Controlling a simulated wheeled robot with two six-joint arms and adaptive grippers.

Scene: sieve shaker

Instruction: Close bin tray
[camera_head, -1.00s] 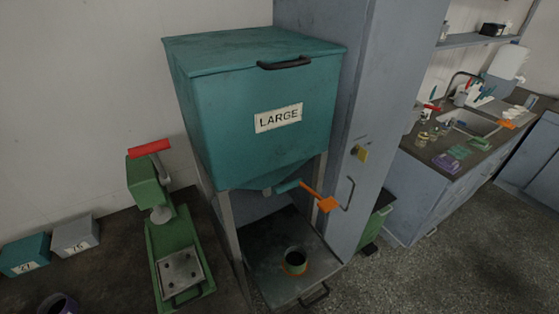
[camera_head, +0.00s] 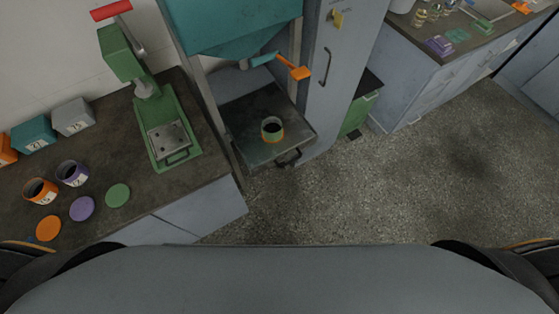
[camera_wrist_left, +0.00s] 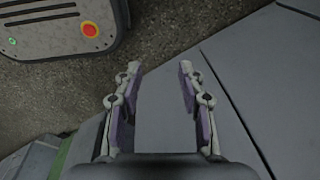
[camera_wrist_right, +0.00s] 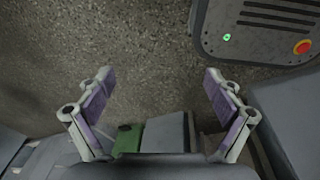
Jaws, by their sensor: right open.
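The bin tray (camera_head: 243,144) is a flat grey metal tray under the teal bin (camera_head: 235,24) in the head view. Its dark handle (camera_head: 289,158) is on the front edge, facing the floor. A small open cup with a dark inside (camera_head: 271,130) stands on the tray. I cannot tell exactly how far the tray is pulled out. My left gripper (camera_wrist_left: 158,72) is open and empty in the left wrist view, above a grey surface. My right gripper (camera_wrist_right: 158,82) is open wide and empty in the right wrist view, above the floor. Neither gripper shows in the head view.
An orange-ended lever (camera_head: 299,73) sticks out below the bin. A green press (camera_head: 155,115) stands on the counter at the left, with open containers and round lids nearby. A tall grey cabinet (camera_head: 335,80) is right of the bin. The speckled floor (camera_head: 400,180) in front is clear.

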